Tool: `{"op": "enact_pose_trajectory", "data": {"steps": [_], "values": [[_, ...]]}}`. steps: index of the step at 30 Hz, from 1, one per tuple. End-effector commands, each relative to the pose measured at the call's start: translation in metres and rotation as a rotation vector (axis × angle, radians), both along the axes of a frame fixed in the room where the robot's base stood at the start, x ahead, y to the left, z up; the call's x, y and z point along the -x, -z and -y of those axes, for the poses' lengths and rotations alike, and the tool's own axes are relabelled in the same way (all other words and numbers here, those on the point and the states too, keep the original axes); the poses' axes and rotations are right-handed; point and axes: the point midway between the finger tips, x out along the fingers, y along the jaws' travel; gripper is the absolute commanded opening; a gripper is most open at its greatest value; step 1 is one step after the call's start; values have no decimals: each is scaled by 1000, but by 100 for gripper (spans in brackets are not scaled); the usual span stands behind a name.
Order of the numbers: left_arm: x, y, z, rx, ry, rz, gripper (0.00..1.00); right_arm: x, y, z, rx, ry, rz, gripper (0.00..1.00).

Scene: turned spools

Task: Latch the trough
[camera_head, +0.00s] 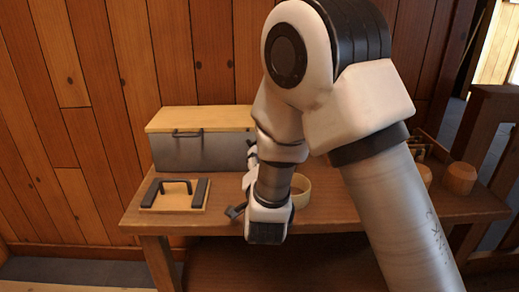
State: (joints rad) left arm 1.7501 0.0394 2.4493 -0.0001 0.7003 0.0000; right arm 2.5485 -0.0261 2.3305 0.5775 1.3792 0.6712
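A grey box with a light wooden lid (200,120), which looks like the trough, stands at the back left of the table. The lid lies flat on top, and a dark bar-shaped fitting (187,133) sits at its front edge. I cannot tell whether it is a handle or a latch, or whether it is fastened. The box's right end is behind my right arm. My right gripper (236,212) is low in front of the box, right of a flat board. Only a dark finger part shows beside the wrist, so its opening is unclear. My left gripper is not in view.
The flat wooden board (147,199) with a black handle lies in front of the box. A round pale wooden ring or bowl (302,192) is partly behind my wrist. Turned wooden pieces (461,178) stand at the table's right end. A plank wall (110,60) rises behind.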

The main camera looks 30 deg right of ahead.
Motion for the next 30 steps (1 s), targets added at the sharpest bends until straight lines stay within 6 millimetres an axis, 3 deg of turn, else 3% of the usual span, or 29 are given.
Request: {"op": "enact_pose_trajectory", "data": {"steps": [10, 20, 24, 30], "values": [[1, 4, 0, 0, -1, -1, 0, -52, 1, 33, -1, 0, -2, 43], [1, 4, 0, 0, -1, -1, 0, -61, 0, 38, 1, -2, -5, 43], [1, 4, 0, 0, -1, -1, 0, -61, 0, 38, 1, -2, -5, 0], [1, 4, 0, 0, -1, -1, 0, -61, 0, 38, 1, -1, -5, 0]]}}
